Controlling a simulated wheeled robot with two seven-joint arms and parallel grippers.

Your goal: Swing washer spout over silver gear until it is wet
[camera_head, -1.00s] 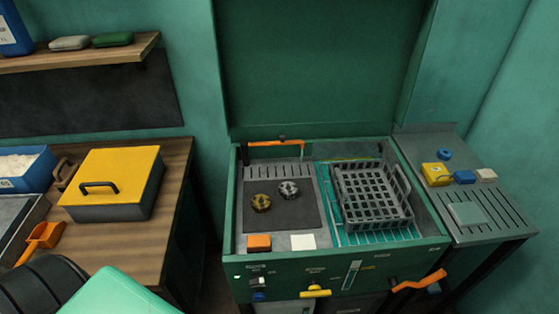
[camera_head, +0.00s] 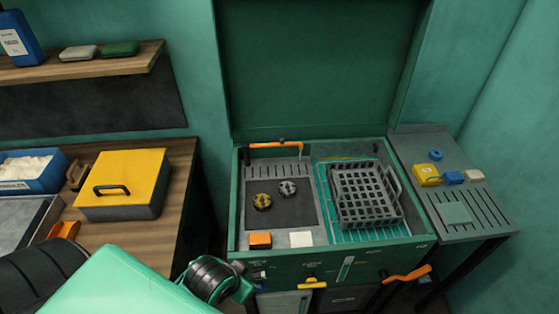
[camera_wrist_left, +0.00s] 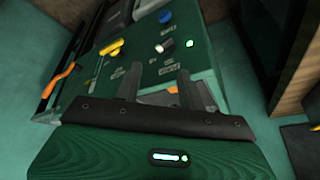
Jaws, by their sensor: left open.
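The parts washer (camera_head: 240,215) stands with its green lid up. Its orange spout (camera_head: 272,144) lies along the back left of the basin, apart from the gears. The silver gear (camera_head: 288,187) sits on the dark mat, right of and behind a brass-coloured gear (camera_head: 262,201); whether it is wet I cannot tell. My left gripper (camera_wrist_left: 156,82) is open in the left wrist view, its fingers spread before the washer's front panel, with nothing seen held. In the head view my left arm comes in at bottom left; its fingertips are not clear there. My right gripper is out of view.
A grey basket (camera_head: 365,197) fills the basin's right side. An orange block (camera_head: 260,239) and a white block (camera_head: 301,239) lie at its front left. The front panel has a yellow handle (camera_head: 311,283) and an orange lever (camera_head: 407,274). A yellow-lidded box (camera_head: 120,180) stands on the left bench.

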